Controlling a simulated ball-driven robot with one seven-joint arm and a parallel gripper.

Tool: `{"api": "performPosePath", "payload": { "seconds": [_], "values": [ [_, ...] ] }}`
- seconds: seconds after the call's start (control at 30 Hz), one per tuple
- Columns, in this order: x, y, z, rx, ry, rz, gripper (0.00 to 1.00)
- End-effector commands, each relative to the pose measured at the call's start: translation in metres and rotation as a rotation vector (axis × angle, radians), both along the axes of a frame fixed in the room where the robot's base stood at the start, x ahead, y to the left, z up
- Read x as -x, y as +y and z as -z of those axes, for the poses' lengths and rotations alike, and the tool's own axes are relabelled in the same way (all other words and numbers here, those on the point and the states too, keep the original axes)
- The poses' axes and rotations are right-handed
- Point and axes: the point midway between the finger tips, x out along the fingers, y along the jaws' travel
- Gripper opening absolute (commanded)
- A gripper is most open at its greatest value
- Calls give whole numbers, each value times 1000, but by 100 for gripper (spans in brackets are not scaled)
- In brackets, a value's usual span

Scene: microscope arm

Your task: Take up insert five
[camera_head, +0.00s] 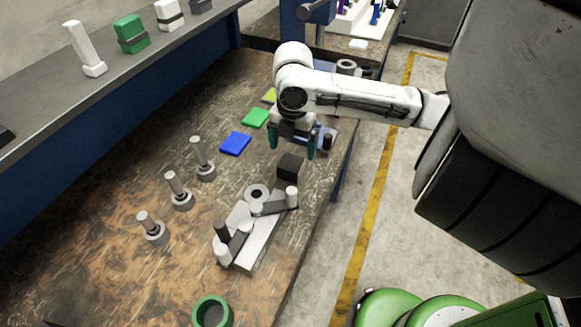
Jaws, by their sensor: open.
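My gripper (291,149) hangs over the far right part of the wooden table (110,200), its two teal-tipped fingers apart and nothing seen between them. A dark block (291,166) stands just below and in front of the fingers. Three grey pegs with ringed feet stand in a row to the left: a near one (150,228), a middle one (178,191) and a far one (202,159). No number is readable on anything, so I cannot tell which thing is insert five. The area behind the gripper is partly hidden.
A grey-white fixture with clamps (254,240) lies in front of the dark block. A blue tile (235,143) and a green tile (255,118) lie left of my gripper. A green ring-shaped cup (211,312) stands near the front. A raised shelf (110,85) runs along the left.

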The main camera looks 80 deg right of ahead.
Motion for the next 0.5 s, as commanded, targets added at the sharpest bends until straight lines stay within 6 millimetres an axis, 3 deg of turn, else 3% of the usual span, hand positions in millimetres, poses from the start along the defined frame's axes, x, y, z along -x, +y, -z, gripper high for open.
{"api": "performPosePath", "payload": {
  "seconds": [0.3,0.5],
  "values": [
    [-4,4,41,-2,0,1,94],
    [-3,3,49,1,0,1,94]
  ]
}}
